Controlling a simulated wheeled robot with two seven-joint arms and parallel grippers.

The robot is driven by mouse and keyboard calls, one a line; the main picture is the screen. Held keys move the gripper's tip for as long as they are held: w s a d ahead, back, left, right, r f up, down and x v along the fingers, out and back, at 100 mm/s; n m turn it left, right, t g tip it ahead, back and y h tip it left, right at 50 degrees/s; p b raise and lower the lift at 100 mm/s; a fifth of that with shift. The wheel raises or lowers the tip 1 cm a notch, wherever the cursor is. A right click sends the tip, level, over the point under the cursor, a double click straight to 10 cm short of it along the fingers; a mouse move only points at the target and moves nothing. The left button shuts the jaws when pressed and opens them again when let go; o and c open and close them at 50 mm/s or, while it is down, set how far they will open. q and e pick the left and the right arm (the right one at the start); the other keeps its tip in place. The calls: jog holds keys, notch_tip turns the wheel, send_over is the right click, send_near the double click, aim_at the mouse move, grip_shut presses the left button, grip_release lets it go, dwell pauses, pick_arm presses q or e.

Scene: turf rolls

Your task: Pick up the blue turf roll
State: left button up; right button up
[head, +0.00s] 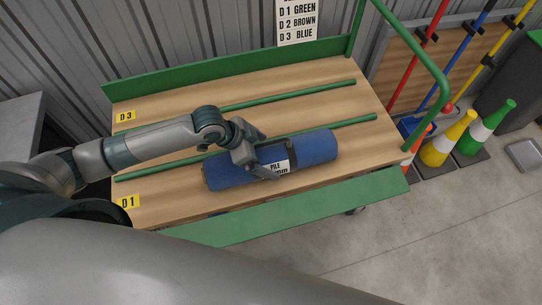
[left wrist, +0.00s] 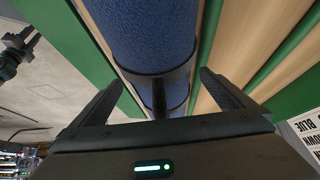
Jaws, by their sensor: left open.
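The blue turf roll (head: 228,170) lies lengthwise on the wooden cart deck, near the front edge. A dark band with a white label (head: 276,168) reading "PILE" goes around its middle. My left gripper (head: 265,167) is at this middle part, with its jaws open. In the left wrist view, the blue roll (left wrist: 150,35) runs between the two spread fingers of the left gripper (left wrist: 162,82), with a gap visible at each side. The gripper hides part of the band and label. My right gripper is not seen in the head view.
The cart deck (head: 165,101) has green rails (head: 345,124) and a green front edge (head: 310,207). Yellow D3 (head: 125,115) and D1 (head: 128,202) tags mark its left side. A sign (head: 297,22) stands behind; cones (head: 448,138) and poles stand at right.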

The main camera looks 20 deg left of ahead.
pick_arm(q)
jog(key=shift+w+d+f, duration=0.15)
jog(key=shift+d+f, duration=0.1)
jog(key=shift+f, duration=0.15)
jog(key=shift+w+d+f, duration=0.1)
jog(key=shift+f, duration=0.2)
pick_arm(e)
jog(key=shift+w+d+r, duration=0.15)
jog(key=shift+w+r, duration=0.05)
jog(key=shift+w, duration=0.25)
pick_arm(q)
jog(key=c, duration=1.5)
jog(key=shift+w, duration=0.1)
jog(key=c, duration=0.5)
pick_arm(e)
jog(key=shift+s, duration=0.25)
pick_arm(q)
jog(key=shift+r, duration=0.2)
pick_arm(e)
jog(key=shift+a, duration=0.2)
